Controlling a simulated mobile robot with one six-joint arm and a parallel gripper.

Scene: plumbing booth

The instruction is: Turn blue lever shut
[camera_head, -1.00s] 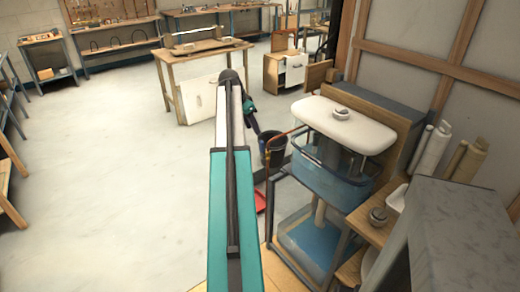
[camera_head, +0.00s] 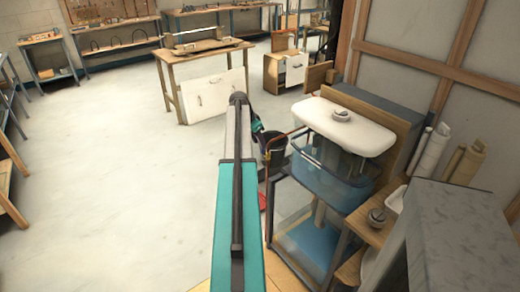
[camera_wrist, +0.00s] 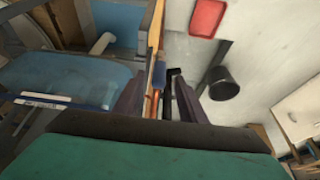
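In the wrist view the blue lever (camera_wrist: 159,75) is a small upright blue piece near the picture's centre. A copper-orange pipe (camera_wrist: 155,101) shows just below it. My gripper (camera_wrist: 160,88) is open, with one dark finger on each side of the lever and pipe in the picture. I cannot tell whether the lever lies at finger depth or beyond. In the head view my gripper (camera_head: 272,140) is beyond my arm, beside the sink frame, and its fingertips are hard to make out. The copper pipe (camera_head: 291,133) shows there, but I cannot make out the blue lever.
A white sink (camera_head: 342,125) stands over a clear blue basin (camera_head: 330,180) in a dark metal frame, right of my arm. A black bucket (camera_wrist: 222,84) and a red tray (camera_wrist: 207,17) are on the floor. Open floor lies to the left.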

